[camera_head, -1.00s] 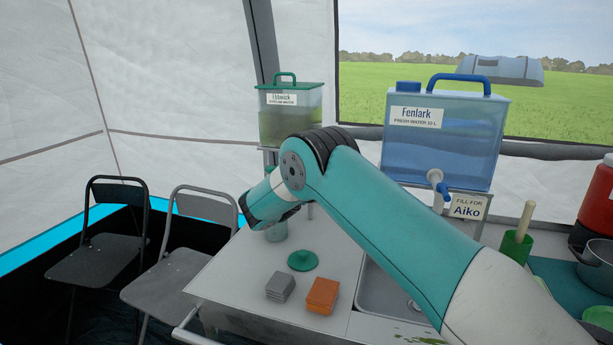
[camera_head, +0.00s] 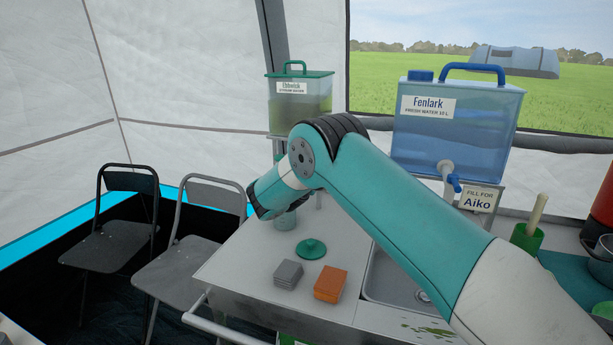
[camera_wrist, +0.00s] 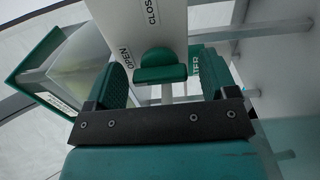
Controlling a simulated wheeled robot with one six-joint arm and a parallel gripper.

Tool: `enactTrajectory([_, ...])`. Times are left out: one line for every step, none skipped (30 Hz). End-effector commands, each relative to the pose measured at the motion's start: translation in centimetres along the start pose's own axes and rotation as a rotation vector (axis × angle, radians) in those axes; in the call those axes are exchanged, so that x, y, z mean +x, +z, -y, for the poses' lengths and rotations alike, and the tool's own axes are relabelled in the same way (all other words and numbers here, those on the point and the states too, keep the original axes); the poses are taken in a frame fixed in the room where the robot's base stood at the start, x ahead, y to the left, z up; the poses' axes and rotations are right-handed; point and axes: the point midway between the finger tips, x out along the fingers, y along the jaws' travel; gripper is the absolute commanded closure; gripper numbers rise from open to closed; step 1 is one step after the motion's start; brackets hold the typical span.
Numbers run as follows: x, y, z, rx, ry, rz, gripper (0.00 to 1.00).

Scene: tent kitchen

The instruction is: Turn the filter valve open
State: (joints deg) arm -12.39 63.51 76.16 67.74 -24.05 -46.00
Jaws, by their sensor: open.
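The green valve handle (camera_wrist: 160,68) shows in the wrist view in front of a white panel (camera_wrist: 178,22) lettered OPEN and CLOS..., with a third label partly hidden. My gripper (camera_wrist: 164,84) is open, with one dark green finger on each side of the handle. A gap shows on both sides, and I see no firm contact. In the head view my gripper end (camera_head: 264,203) is below the green-lidded Ebbwick stream water tank (camera_head: 312,105). My arm hides the valve there. A clear cylinder (camera_head: 285,220) stands below the tank, partly hidden.
The blue Fenlark fresh water tank (camera_head: 455,128) stands to the right, its tap (camera_head: 449,173) over the sink side. Two folding chairs (camera_head: 188,265) stand left.

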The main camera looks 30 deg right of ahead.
Motion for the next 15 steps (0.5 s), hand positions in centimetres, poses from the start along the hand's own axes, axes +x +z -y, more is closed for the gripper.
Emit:
enactTrajectory([-0.7,-0.1,0.2,-0.003,-0.002,-0.004,0.21])
enactTrajectory([-1.2,-0.2,0.2,-0.002,-0.002,-0.005,0.21])
enactTrajectory([-2.0,-0.2,0.2,-0.003,-0.001,-0.005,0.21])
enactTrajectory([-2.6,-0.2,0.2,-0.002,-0.001,-0.006,0.21])
enactTrajectory([-3.3,-0.2,0.3,-0.004,-0.001,-0.006,0.21])
enactTrajectory([-4.3,-0.2,0.3,-0.002,-0.002,-0.006,0.21])
enactTrajectory([-5.1,-0.2,0.3,-0.004,-0.001,-0.007,0.21])
enactTrajectory([-5.9,-0.2,0.3,-0.004,-0.001,-0.008,0.21])
enactTrajectory([-7.0,-0.2,0.3,-0.003,-0.001,-0.007,0.21])
enactTrajectory([-7.8,-0.2,0.3,-0.004,-0.002,-0.007,0.21])
enactTrajectory([-8.6,-0.2,0.3,-0.003,0.0,-0.008,0.21])
enactTrajectory([-9.6,-0.2,0.3,-0.003,-0.001,-0.008,0.21])
enactTrajectory([-10.4,-0.2,0.3,-0.003,-0.001,-0.007,0.21])
enactTrajectory([-11.2,-0.2,0.3,-0.003,-0.001,-0.009,0.21])
enactTrajectory([-12.1,-0.2,0.3,-0.002,0.0,-0.007,0.21])
